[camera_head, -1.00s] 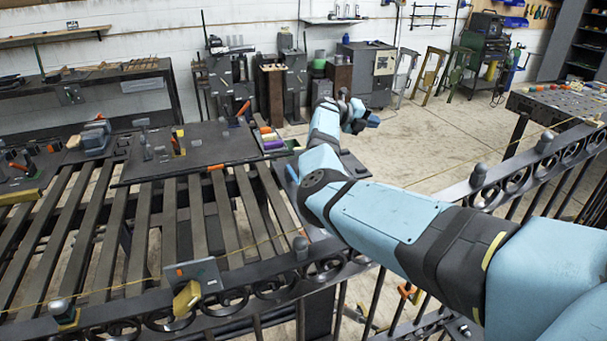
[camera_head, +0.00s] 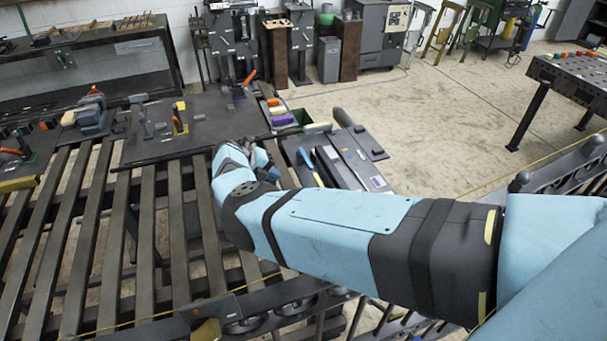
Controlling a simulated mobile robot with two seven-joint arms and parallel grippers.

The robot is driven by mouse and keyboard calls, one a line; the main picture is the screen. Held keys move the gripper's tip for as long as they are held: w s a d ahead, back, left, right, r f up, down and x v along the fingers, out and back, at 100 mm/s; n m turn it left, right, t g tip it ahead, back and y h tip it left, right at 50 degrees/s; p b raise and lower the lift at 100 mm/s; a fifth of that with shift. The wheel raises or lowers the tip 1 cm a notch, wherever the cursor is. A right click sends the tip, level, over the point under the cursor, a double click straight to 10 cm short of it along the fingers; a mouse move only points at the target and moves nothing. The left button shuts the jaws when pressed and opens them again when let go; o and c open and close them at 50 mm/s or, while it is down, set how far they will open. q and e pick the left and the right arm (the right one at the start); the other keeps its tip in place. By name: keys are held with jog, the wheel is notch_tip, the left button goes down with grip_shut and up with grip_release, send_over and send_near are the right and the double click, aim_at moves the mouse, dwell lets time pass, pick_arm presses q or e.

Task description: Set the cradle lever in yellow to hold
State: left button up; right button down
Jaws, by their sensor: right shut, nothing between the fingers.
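A small lever with an orange grip (camera_head: 177,124) and a yellow part (camera_head: 181,105) stands on a dark plate (camera_head: 215,132) beyond the slatted bench. It looks like the yellow cradle lever, but its setting is too small to read. My right arm reaches in from the right. My right gripper (camera_head: 264,164) is near the plate's front right edge, right of the lever and apart from it. It is small and partly hidden by my wrist; it is shut and empty. My left gripper is out of view.
Another orange-handled lever (camera_head: 12,151) is at the far left, and a red-orange one (camera_head: 248,78) stands at the plate's back. A tray of tools (camera_head: 375,150) lies right of my gripper. A dark railing (camera_head: 270,303) crosses the front. Open floor (camera_head: 440,110) is at right.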

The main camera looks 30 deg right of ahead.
aim_at(321, 187)
jog(key=shift+f, duration=0.15)
jog(key=b+x, duration=0.8)
jog(key=x, duration=0.1)
jog(key=shift+d+f, duration=0.1)
jog(key=shift+f, duration=0.25)
jog(key=d+b, duration=0.1)
jog(key=d, duration=0.1)
jog(key=s+d+b, duration=0.1)
jog(key=d, duration=0.1)
jog(key=shift+s+d+r, duration=0.1)
jog(key=shift+d+r, duration=0.05)
jog(key=shift+d, duration=0.1)
